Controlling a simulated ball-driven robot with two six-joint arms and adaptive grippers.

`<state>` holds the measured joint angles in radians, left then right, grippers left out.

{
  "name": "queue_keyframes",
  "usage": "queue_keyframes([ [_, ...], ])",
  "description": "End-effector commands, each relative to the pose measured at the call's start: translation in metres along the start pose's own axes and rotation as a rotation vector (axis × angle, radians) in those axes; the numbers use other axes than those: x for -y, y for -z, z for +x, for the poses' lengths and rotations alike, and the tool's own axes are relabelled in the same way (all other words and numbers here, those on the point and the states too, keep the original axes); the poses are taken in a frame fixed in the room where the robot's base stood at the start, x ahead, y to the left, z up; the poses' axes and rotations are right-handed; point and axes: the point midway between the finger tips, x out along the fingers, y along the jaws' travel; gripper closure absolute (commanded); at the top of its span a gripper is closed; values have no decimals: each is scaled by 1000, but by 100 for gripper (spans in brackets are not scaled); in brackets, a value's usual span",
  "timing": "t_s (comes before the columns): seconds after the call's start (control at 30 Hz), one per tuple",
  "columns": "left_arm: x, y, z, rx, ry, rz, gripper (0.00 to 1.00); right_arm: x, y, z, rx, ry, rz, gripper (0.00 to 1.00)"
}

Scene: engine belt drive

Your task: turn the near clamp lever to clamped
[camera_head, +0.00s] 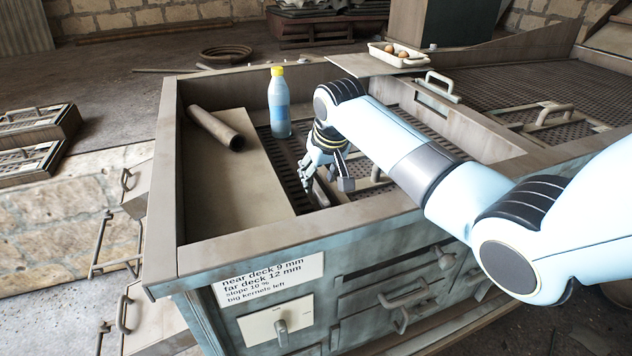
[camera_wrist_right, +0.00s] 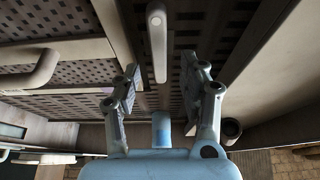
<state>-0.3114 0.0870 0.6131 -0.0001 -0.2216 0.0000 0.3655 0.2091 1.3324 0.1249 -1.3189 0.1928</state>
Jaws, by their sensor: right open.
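A pale bar-shaped lever (camera_wrist_right: 158,42), which looks like the near clamp lever, runs along the slotted deck in the right wrist view. My right gripper (camera_wrist_right: 160,70) is open, with one finger on each side of the lever's end; I cannot tell whether either touches it. In the head view my right gripper (camera_head: 326,172) is low inside the machine's box, over the dark slotted deck strip. There the fingers and wrist hide much of the lever. My left gripper is in neither view.
A blue bottle with a yellow cap (camera_head: 279,103) stands just behind my gripper. A brown tube (camera_head: 215,128) lies on the board to the left. The box's front wall (camera_head: 300,231) rises before the gripper. A tray of eggs (camera_head: 398,55) sits at the back.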

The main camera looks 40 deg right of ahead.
Motion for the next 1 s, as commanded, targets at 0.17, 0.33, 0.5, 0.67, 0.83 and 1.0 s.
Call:
queue_keyframes([
  [0.17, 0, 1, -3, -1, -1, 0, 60, 0, 1, 25, 2, 0, -1, 58],
  [0.33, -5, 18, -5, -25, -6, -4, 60, 0, 1, 36, -1, 0, -1, 58],
  [0.5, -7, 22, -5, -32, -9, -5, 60, 0, 0, 38, -2, -1, -2, 58],
  [0.67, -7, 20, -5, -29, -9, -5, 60, 0, 0, 38, -2, -1, -2, 60],
  [0.83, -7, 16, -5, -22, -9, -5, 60, 0, 0, 38, -2, -1, -2, 83],
  [1.0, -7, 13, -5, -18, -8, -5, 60, 0, 0, 38, -1, -1, -2, 100],
])
